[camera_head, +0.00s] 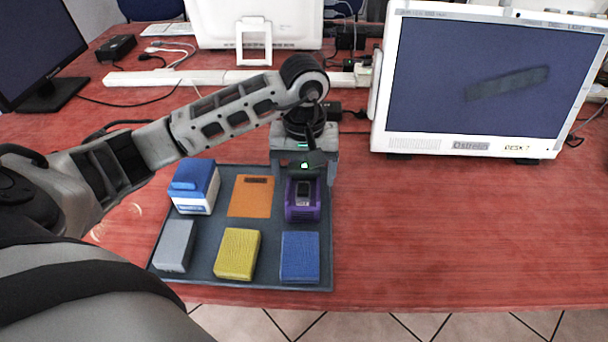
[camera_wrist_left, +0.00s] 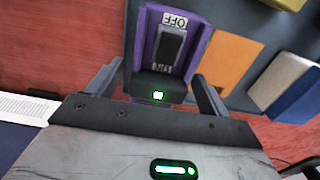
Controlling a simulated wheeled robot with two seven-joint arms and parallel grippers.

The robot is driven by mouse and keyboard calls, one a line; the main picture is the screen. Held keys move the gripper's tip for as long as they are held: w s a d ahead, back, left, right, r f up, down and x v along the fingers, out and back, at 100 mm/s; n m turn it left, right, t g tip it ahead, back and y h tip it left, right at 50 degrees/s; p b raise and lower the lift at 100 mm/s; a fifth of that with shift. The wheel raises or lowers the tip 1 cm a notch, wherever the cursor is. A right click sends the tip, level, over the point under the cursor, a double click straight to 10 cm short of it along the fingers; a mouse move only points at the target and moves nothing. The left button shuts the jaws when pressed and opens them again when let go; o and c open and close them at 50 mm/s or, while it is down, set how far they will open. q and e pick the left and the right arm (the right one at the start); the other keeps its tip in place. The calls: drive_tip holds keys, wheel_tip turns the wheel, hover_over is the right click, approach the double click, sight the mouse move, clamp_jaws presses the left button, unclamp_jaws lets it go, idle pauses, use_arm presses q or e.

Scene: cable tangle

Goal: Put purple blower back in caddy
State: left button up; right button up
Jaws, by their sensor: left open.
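The purple blower (camera_head: 303,211) is a purple block with a dark top part; it sits in the back right place of the dark grey caddy (camera_head: 213,268). In the left wrist view the purple blower (camera_wrist_left: 146,45) shows a black switch marked OFF and ON. My left gripper (camera_head: 305,178) is open at the back end of the blower. In the left wrist view its two fingers stand apart on either side of the blower's near end, with gaps visible. The blower's underside is hidden. My right gripper is not in view.
The caddy also holds an orange flat piece (camera_head: 250,197), a blue and white box (camera_head: 194,187), a grey block (camera_head: 175,246), a yellow block (camera_head: 237,254) and a blue block (camera_head: 299,257). A white monitor (camera_head: 490,80) stands right. The red desk (camera_head: 450,220) is clear right of the caddy.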

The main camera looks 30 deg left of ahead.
sight(304, 170)
use_arm(q)
wheel_tip(304, 170, up, 10)
drive_tip(key=shift+f, duration=0.1)
drive_tip(key=shift+r, duration=0.45)
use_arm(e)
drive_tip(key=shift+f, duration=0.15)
